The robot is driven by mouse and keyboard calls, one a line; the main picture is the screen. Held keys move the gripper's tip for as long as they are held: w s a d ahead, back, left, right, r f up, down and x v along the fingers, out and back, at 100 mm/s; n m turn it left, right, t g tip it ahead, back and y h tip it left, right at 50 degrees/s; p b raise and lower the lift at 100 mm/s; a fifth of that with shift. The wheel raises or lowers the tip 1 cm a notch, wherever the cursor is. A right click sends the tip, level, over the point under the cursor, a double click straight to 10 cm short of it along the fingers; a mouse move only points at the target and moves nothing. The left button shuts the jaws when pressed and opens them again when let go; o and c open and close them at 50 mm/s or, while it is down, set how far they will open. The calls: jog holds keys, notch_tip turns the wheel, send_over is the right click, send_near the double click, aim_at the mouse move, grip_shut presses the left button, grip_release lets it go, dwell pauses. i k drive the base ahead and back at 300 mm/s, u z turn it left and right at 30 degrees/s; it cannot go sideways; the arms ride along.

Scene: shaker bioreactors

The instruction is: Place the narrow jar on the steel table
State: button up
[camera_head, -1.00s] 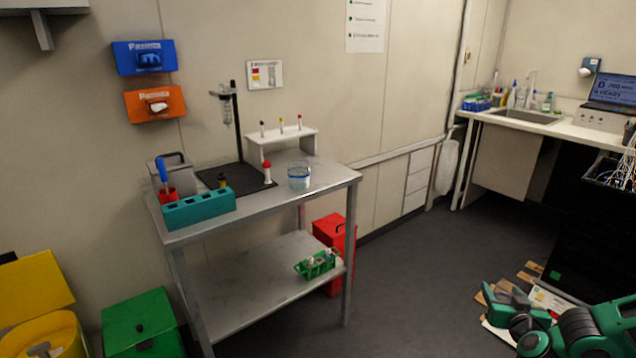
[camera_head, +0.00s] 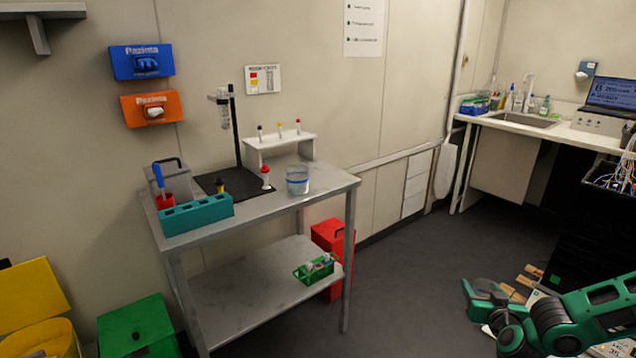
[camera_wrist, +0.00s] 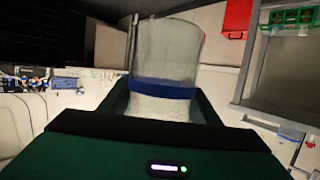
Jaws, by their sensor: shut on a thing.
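The narrow jar (camera_wrist: 165,55) is clear with a blue band and whitish contents in its lower part. In the wrist view it stands between the fingers of my gripper (camera_wrist: 164,103), which is shut on it. In the head view my gripper (camera_head: 477,294) is at the lower right, well away from the table, and I cannot make out the jar there. The steel table (camera_head: 325,187) stands left of centre, with a lower shelf. Its top has a bare strip along the front and at the right corner.
On the table are a clear beaker with a blue band (camera_head: 297,180), a teal rack (camera_head: 197,215), a stand on a black base (camera_head: 236,183), a red-capped tube (camera_head: 265,177) and a small white rack (camera_head: 280,141). A red bin (camera_head: 331,236) stands behind. Floor between is clear.

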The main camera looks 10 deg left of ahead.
aim_at(337, 178)
jog(key=i, duration=0.9)
jog(key=u, duration=0.05)
